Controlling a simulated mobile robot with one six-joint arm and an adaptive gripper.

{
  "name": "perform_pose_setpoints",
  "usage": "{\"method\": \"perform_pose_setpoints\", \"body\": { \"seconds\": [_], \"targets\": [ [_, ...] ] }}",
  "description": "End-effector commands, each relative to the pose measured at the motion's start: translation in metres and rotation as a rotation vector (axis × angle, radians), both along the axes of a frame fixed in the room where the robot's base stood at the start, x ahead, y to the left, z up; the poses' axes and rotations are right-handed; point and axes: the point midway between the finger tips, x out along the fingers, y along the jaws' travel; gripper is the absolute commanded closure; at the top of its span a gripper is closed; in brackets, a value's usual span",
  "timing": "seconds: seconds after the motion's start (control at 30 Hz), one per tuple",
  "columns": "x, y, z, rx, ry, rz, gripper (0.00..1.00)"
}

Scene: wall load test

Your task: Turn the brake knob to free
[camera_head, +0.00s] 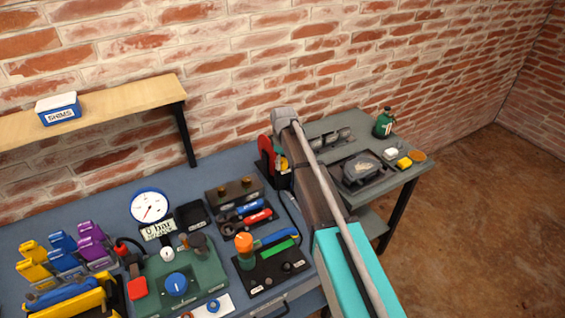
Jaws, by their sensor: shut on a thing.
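A red round device (265,153) on a dark stand is at the back right end of the blue bench, near the wall. A small yellow knob-like part (283,163) shows on its right side; I cannot read a brake or free mark there. My gripper (284,173) is at this yellow part, at the end of my arm, which reaches in from the lower right. It seems shut on this part, but the fingertips are small and partly hidden. The knob's turn position cannot be made out.
Left of it are a tool tray (240,200), a black panel (270,268) with an orange-topped knob (244,242), and a green box (180,275) with a blue knob. A gauge (149,206) stands behind. A grey side table (395,180) is at right.

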Motion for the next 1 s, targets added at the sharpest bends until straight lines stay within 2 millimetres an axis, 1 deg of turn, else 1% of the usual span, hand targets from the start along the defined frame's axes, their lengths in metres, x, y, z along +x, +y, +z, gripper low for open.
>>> {"method": "perform_pose_setpoints", "body": {
  "seconds": [0.3, 0.6, 0.8, 1.0],
  "targets": [
    [-0.0001, -0.0004, -0.0002, -0.001, 0.001, 0.299, 0.89],
    [0.0000, -0.0004, -0.0002, -0.002, 0.001, 0.535, 0.89],
    [0.0000, -0.0004, -0.0002, -0.002, 0.001, 0.626, 0.89],
    [0.0001, -0.0004, -0.0002, -0.002, 0.001, 0.663, 0.89]
  ]
}}
